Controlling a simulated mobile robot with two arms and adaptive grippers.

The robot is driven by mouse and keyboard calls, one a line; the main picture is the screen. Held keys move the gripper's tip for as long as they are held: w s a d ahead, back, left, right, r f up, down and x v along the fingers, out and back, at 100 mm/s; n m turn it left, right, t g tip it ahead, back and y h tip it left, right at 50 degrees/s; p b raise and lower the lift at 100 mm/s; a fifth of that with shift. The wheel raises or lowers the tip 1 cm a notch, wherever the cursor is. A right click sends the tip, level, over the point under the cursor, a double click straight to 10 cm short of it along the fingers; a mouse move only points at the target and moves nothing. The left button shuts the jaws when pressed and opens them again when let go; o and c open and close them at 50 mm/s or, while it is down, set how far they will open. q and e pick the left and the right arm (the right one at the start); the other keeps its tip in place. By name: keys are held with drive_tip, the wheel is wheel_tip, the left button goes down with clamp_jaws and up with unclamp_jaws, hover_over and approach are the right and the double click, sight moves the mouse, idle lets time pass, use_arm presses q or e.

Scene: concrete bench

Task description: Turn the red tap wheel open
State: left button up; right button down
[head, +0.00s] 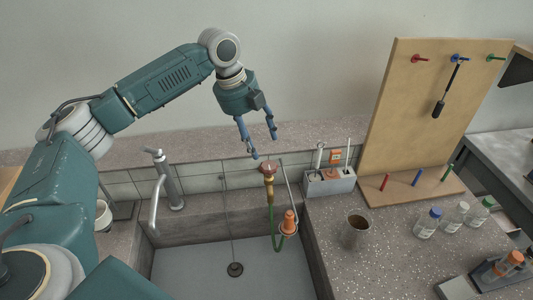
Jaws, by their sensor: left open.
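The red tap wheel (269,167) sits on top of a brass tap at the back edge of the sink, right of the middle. A green hose hangs below the tap. My left gripper (263,146) is open and empty, its two blue fingers pointing down. In the head view its fingertips appear just above and slightly left of the wheel; I cannot tell the exact gap in depth. My right gripper is not in view.
A grey holder (329,182) with tools is right of the tap. A metal cup (355,231), capped bottles (428,222) and a wooden pegboard (408,120) are further right.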

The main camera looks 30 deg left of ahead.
use_arm(q)
drive_tip(key=p, duration=0.1)
hover_over(268, 165)
drive_tip(key=s+a, duration=0.1)
drive_tip(key=s, duration=0.1)
drive_tip(key=x, duration=0.4)
drive_tip(key=shift+s+a+f, duration=0.2)
drive_tip(key=shift+a, duration=0.25)
drive_tip(key=x, duration=0.2)
drive_tip(key=p+x, duration=0.1)
drive_tip(key=x, duration=0.1)
drive_tip(key=shift+w+a, duration=0.1)
drive_tip(key=shift+w, duration=0.2)
drive_tip(key=shift+f, duration=0.5)
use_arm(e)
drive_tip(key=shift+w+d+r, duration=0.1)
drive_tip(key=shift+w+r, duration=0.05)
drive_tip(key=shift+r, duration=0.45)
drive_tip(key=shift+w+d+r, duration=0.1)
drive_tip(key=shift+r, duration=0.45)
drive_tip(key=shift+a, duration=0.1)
use_arm(q)
drive_tip(key=c, duration=1.1)
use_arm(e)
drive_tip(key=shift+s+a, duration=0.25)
